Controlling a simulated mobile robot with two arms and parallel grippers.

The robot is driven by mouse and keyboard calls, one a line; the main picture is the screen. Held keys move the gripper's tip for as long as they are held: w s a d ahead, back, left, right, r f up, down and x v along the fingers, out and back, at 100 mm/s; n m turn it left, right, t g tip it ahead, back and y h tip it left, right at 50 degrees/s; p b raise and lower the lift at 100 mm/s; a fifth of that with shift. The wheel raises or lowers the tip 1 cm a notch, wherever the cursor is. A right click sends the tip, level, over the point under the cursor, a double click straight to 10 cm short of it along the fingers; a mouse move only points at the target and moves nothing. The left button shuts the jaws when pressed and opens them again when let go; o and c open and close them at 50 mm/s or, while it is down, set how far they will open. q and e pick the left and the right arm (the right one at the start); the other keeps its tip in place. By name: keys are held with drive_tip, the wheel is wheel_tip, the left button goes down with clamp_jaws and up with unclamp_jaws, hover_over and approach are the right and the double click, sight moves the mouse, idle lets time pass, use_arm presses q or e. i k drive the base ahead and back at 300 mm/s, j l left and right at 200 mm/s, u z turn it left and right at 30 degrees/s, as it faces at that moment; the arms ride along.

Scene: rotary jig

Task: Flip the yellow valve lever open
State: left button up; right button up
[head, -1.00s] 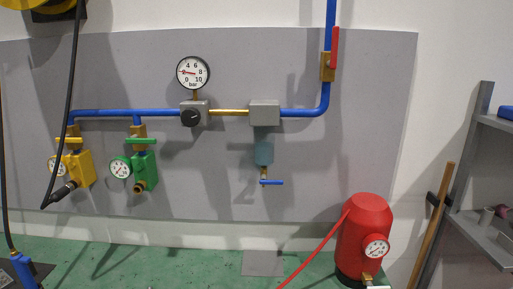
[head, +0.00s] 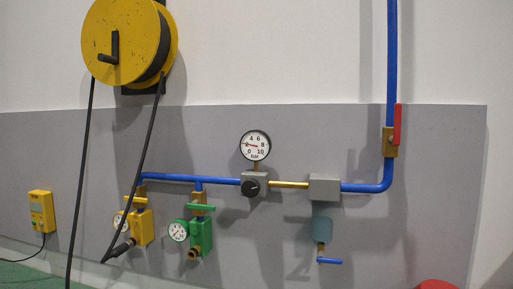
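The yellow valve lever (head: 136,200) is a short flat bar at the top of the yellow valve block (head: 143,227), on the left drop of the blue pipe. It looks roughly level, across the vertical fitting. A small round gauge (head: 119,219) sits at the block's left side, partly hidden by a black hose (head: 146,135). The hose's dark end fitting (head: 122,249) meets the block's lower left. Neither of my grippers is in the head view.
A green valve (head: 200,236) with a green lever (head: 201,207) stands close to the right. A yellow hose reel (head: 121,42) hangs above, its hose crossing before the yellow valve. A red handle (head: 397,124) is on the right pipe.

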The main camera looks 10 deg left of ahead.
sight(136, 199)
drive_tip(key=i+j+u, duration=0.1)
drive_tip(key=j+u, duration=0.35)
drive_tip(key=i+j+u, duration=0.15)
drive_tip(key=u, duration=0.3)
drive_tip(key=i+j, duration=0.05)
drive_tip(key=j, duration=0.05)
